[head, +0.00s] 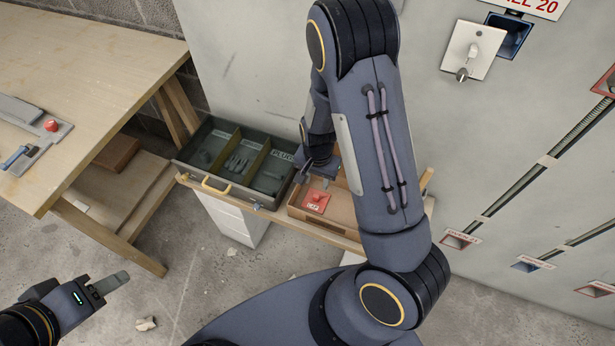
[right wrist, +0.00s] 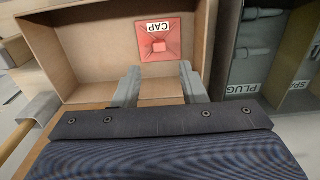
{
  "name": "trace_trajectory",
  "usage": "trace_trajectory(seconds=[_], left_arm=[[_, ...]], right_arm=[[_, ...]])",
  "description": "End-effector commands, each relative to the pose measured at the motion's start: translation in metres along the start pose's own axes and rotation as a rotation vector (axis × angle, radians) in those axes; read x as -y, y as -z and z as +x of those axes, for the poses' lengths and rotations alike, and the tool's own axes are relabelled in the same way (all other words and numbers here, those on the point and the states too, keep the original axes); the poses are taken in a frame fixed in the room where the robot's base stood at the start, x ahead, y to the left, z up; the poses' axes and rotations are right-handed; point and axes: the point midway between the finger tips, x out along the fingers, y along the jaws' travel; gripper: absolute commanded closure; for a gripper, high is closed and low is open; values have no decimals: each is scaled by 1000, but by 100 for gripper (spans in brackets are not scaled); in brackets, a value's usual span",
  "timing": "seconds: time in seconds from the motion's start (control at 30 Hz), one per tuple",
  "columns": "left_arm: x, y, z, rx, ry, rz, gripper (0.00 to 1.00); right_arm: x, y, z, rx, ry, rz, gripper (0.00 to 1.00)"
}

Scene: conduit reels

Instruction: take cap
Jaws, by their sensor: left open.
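The cap is a red square piece with a small raised knob and a white CAP label (head: 316,201). It lies in a shallow cardboard-coloured box (head: 333,239). In the right wrist view the cap (right wrist: 160,47) lies beyond my fingertips, near the box's far wall. My right gripper (right wrist: 158,82) is open and empty, its two grey fingers apart and pointing toward the cap, not touching it. In the head view my right gripper (head: 318,174) hangs over the box, partly hidden by my arm. My left gripper (head: 115,283) is open and empty over the floor at lower left.
A dark green divided tray (head: 207,178) with grey plugs stands left of the box; it also shows in the right wrist view (right wrist: 231,66). A wooden workbench (head: 95,80) stands at left. A grey wall panel (head: 450,130) with sockets rises behind and right.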

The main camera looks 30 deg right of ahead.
Motion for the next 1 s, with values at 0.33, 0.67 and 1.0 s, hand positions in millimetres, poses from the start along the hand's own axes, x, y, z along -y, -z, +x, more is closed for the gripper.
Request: trace_trajectory(seconds=[0.33, 0.67, 1.0], left_arm=[[11, -12, 23, 0, 0, 0, 56], [23, -26, 51, 0, 0, 0, 56], [28, -31, 62, 0, 0, 0, 56]], right_arm=[[0, -1, 32, 2, 0, -2, 62], [0, -1, 71, 2, 1, -1, 62], [0, -1, 88, 2, 1, -2, 62]])
